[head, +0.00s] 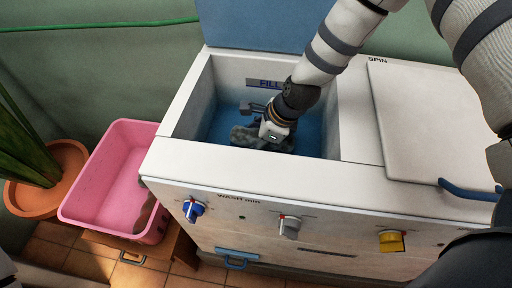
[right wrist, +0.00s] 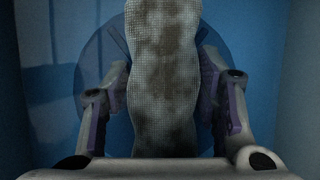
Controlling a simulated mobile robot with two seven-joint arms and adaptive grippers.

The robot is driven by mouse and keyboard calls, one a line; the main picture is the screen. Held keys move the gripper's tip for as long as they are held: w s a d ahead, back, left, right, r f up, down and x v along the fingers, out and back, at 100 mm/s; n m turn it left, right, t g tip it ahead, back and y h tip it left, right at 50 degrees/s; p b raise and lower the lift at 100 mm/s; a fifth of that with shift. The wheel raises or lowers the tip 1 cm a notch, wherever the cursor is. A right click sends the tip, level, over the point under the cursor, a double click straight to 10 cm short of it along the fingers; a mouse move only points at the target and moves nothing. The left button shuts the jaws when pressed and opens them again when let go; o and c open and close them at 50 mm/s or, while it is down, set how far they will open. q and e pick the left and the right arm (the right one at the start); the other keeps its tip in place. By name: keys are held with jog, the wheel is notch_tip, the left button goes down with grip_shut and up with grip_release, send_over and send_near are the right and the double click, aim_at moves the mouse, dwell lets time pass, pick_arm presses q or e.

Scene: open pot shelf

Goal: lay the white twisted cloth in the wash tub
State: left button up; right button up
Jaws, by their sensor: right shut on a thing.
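The wash tub (head: 188,112) is the open, blue-floored compartment on the left of the white machine in the head view. My right gripper (head: 262,128) reaches down inside it. The twisted cloth (head: 245,136) looks grey in the shade there. In the right wrist view the cloth (right wrist: 165,70) is pale, woven and stained brown, and runs between the two fingers of my right gripper (right wrist: 163,85), which is shut on it. A round blue disc (right wrist: 90,75) lies behind it. I cannot tell whether the cloth touches the tub floor. My left gripper is not in view.
The tub's raised blue lid (head: 265,22) stands behind it. The closed spin lid (head: 435,120) is to the right. A pink basin (head: 105,185) with a dark item inside and a potted plant (head: 45,192) stand left.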

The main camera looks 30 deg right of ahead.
notch_tip(320, 180, down, 2)
jog(key=shift+s+f, duration=0.1)
jog(key=shift+f, duration=0.35)
jog(key=shift+r, duration=0.2)
jog(key=shift+c, duration=0.7)
jog(key=shift+f, duration=0.15)
jog(key=o, duration=1.4)
jog(key=shift+o, duration=0.2)
